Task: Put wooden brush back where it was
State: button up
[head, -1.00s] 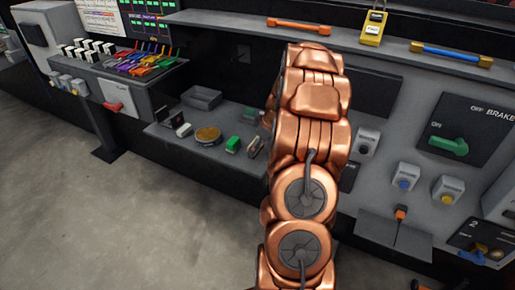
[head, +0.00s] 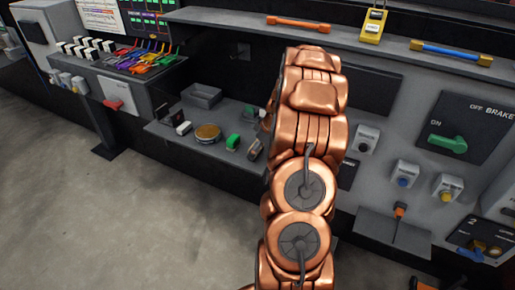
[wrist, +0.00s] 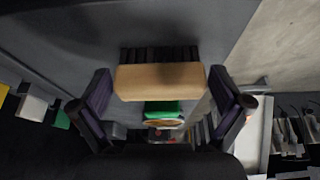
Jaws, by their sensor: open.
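The wooden brush (wrist: 160,80) shows large in the wrist view, with a pale wooden body and dark bristles pointing to the top of the picture. My gripper (wrist: 160,98) is open, with one dark finger on each side of the brush. Gaps show between the fingers and the brush ends. In the head view a small brown and dark thing, probably the brush (head: 255,150), lies at the right of the low grey shelf (head: 185,145). My arm hides the gripper there.
Beside the brush on the shelf are a green block (head: 233,142), a round brown-topped tin (head: 207,133), a white block (head: 183,128) and a grey tray (head: 202,95). A panel with a green brake handle (head: 447,143) is at right.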

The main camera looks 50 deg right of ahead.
jog(key=shift+r, duration=0.2)
jog(key=b+v, duration=0.3)
jog(key=v, duration=0.9)
jog(key=s+a+r+g, duration=0.2)
jog(key=a, duration=1.1)
jog(key=s+a+r+g, duration=0.1)
jog(key=s+a, duration=0.1)
jog(key=a, duration=1.1)
jog(key=s+a+f+m+g, duration=0.1)
jog(key=s+a, duration=0.5)
jog(key=s, duration=0.4)
jog(key=s+a+m+g+h, duration=0.1)
jog(key=s+a+m+g, duration=0.1)
jog(key=s+a, duration=0.5)
jog(key=s, duration=0.4)
jog(key=shift+s+f, duration=0.15)
jog(key=shift+f, duration=0.25)
